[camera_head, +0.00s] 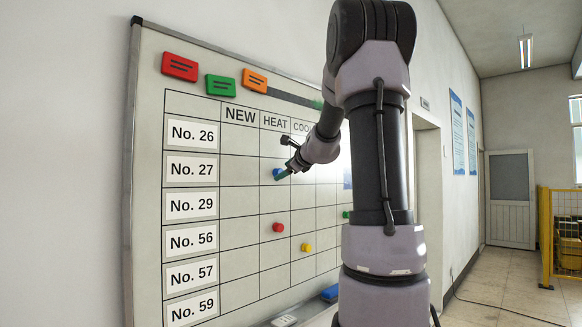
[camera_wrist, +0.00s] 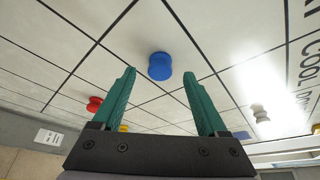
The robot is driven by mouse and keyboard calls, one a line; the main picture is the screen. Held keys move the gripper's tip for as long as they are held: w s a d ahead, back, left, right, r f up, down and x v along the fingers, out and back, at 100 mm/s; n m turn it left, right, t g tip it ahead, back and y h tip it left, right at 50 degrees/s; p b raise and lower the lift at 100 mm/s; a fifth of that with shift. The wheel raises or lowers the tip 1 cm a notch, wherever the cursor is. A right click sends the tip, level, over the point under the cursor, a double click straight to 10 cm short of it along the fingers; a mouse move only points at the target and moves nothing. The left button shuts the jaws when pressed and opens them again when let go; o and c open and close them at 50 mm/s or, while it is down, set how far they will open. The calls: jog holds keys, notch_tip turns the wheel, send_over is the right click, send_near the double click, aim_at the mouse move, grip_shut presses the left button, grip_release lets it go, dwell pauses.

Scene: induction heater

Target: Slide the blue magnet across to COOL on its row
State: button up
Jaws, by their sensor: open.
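The round blue magnet (camera_head: 277,172) is on the whiteboard in the No. 27 row, under HEAT. In the wrist view the blue magnet (camera_wrist: 160,66) shows centred between and just beyond the fingertips. My gripper (camera_head: 283,176) is at the board beside the magnet, pointing left at it in the head view. In the wrist view my gripper (camera_wrist: 160,80) is open, with one green finger on each side and nothing held. The COOL heading (camera_head: 302,127) is one column right of HEAT. My arm hides part of the board to the right.
A red magnet (camera_head: 278,227) is lower in the HEAT column, and a yellow magnet (camera_head: 305,247) is lower under COOL. A green magnet (camera_head: 345,214) is farther right. No magnet shows close beside the blue one.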

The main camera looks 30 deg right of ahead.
jog(key=shift+x, duration=1.3)
grip_shut()
jog(key=w+d, duration=0.5)
jog(key=d, duration=0.9)
jog(key=shift+w+d+r, duration=0.2)
jog(key=shift+d+r, duration=0.05)
dwell(0.8)
dwell(0.4)
jog(key=shift+c, duration=0.2)
grip_release()
